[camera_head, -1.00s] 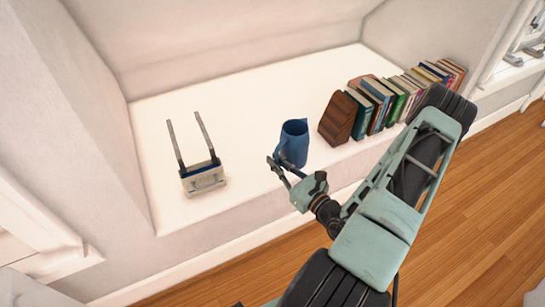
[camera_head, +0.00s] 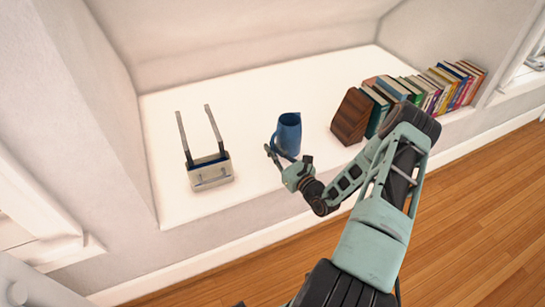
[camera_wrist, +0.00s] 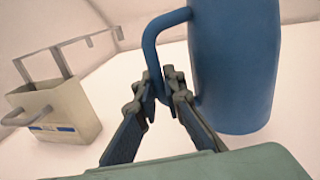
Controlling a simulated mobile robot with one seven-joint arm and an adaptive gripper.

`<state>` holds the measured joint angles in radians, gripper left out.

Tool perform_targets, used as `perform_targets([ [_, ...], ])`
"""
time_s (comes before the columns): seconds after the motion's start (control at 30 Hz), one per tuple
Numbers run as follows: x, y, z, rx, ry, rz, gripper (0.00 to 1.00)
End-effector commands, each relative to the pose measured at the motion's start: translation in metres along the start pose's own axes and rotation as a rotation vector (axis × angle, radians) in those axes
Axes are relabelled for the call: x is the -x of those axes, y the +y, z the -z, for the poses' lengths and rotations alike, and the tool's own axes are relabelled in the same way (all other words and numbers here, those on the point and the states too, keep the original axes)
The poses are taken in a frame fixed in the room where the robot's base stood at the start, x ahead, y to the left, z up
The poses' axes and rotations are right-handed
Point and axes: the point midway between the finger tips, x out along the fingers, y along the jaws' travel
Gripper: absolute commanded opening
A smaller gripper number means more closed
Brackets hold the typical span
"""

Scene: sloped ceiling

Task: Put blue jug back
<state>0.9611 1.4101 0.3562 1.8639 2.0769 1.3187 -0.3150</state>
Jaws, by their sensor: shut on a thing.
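The blue jug (camera_head: 289,133) is upright at the middle of the white ledge in the head view. In the wrist view the jug (camera_wrist: 236,65) fills the upper right, with its handle (camera_wrist: 151,45) towards the left. My gripper (camera_head: 274,153) is at the jug's near left side in the head view. In the wrist view its fingers (camera_wrist: 160,88) are shut on the lower part of the handle. I cannot tell whether the jug's base touches the ledge.
A cream box-like holder (camera_head: 211,172) with two upright bars stands left on the white ledge (camera_head: 250,92); it also shows in the wrist view (camera_wrist: 55,115). A wooden bookend (camera_head: 351,117) and a row of books (camera_head: 435,88) stand to the right. The ledge behind the jug is clear.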

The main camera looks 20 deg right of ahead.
Motion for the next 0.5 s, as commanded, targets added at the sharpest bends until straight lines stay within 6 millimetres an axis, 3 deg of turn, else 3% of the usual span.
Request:
perform_targets([
  [0.13, 0.001, 0.002, 0.024, 0.0, -0.004, 0.0, 0.0],
  [0.5, 0.001, 0.001, 0.028, 0.002, -0.005, 0.0, 0.0],
])
